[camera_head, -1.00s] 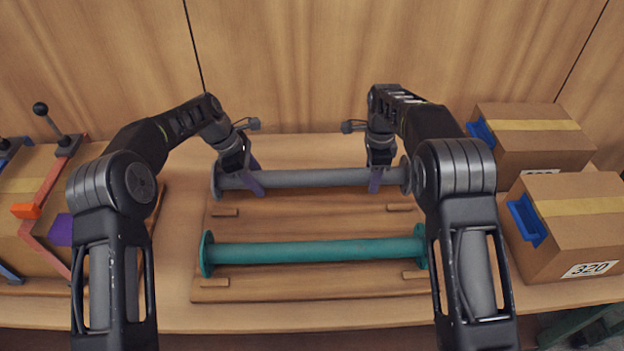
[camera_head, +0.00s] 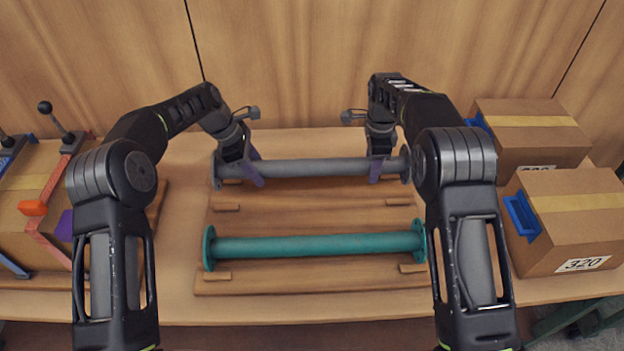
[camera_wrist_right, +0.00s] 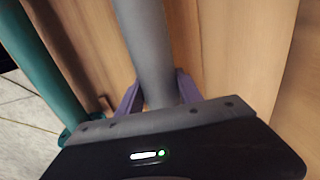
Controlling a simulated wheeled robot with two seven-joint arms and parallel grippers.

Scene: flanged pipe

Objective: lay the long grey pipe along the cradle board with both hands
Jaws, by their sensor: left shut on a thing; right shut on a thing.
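The long grey pipe (camera_head: 315,168), with a round flange at each end, lies crosswise over the far part of the wooden cradle board (camera_head: 310,211). My left gripper (camera_head: 254,170) is shut on the pipe near its left end. My right gripper (camera_head: 376,170) is shut on it near its right end. In the right wrist view the grey pipe (camera_wrist_right: 150,50) runs between the purple fingers of my right gripper (camera_wrist_right: 158,95). The pipe looks roughly level. I cannot tell whether it touches the board.
A teal flanged pipe (camera_head: 315,245) lies along the near part of the board, parallel to the grey one. Small wooden blocks (camera_head: 226,207) sit on the board. Cardboard boxes with blue handles (camera_head: 565,220) stand at the right. Another box with clamps (camera_head: 62,145) stands at the left.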

